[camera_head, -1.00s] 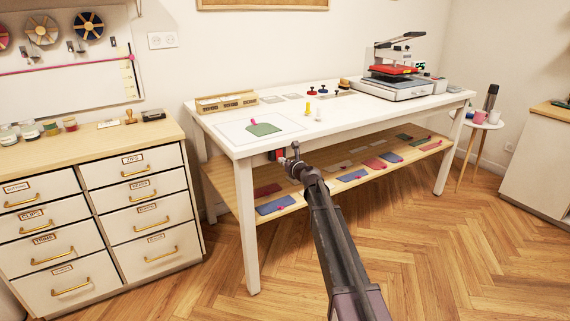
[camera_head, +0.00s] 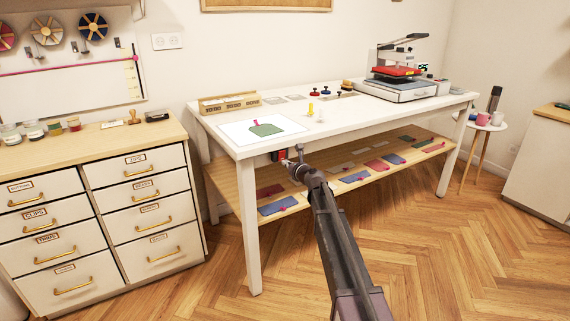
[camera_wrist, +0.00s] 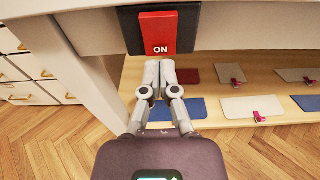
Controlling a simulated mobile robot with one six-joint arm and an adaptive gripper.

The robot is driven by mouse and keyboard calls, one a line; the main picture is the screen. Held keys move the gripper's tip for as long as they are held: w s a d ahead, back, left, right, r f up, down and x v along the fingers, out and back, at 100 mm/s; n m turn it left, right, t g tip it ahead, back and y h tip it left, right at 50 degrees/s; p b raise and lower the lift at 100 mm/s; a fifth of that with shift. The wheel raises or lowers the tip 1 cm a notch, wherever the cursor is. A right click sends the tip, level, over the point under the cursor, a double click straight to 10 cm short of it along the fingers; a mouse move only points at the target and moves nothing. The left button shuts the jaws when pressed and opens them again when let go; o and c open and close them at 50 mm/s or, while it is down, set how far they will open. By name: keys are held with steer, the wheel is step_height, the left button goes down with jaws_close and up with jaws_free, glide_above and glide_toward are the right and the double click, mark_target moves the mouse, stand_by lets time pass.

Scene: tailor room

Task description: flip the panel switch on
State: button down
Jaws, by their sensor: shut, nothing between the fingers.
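The panel switch is a red rocker (camera_wrist: 158,33) marked "ON" in a black housing (camera_wrist: 187,28) under the table's front edge. In the head view the switch (camera_head: 279,155) shows as a small red and black block left of my gripper's tip. My gripper (camera_wrist: 160,70) is shut and empty, with its fingertips just below the rocker's lower edge; I cannot tell whether they touch it. It also shows in the head view (camera_head: 290,161). A bright white panel (camera_head: 235,133) lies on the tabletop above, with a green piece (camera_head: 268,129) on it.
The white table (camera_head: 345,122) has a front leg (camera_head: 251,230) left of my arm. A wooden shelf (camera_head: 236,194) below holds several coloured pieces. A drawer cabinet (camera_head: 103,225) stands at the left. The floor (camera_head: 440,245) at the right is clear.

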steer(key=s+d+f+b, duration=0.1)
steer(key=s+d, duration=0.5)
steer(key=s, duration=0.5)
steer(key=shift+d+f, duration=0.2)
steer(key=shift+f, duration=0.1)
steer(key=shift+w, duration=0.1)
steer(key=s+a+f+n+g+h, duration=0.1)
steer(key=s+f+n+g, duration=0.4)
steer(key=s+n, duration=0.45)
steer(key=s+f+n+g+h, duration=0.1)
steer(key=s+f+n+g, duration=0.4)
steer(key=s+n, duration=0.45)
steer(key=s+d+f+n+g+h, duration=0.25)
steer(key=s+d+n, duration=0.2)
steer(key=s, duration=0.45)
steer(key=s+d+f+n+g+h, duration=0.2)
steer(key=s+d+f+n+h, duration=0.3)
steer(key=s, duration=0.5)
step_height(320, 180, up, 30)
steer(key=n+y+p, duration=0.1)
steer(key=p, duration=2.7)
steer(key=shift+a+r+p, duration=0.15)
steer(key=shift+a+p, duration=0.05)
steer(key=shift+p, duration=0.1)
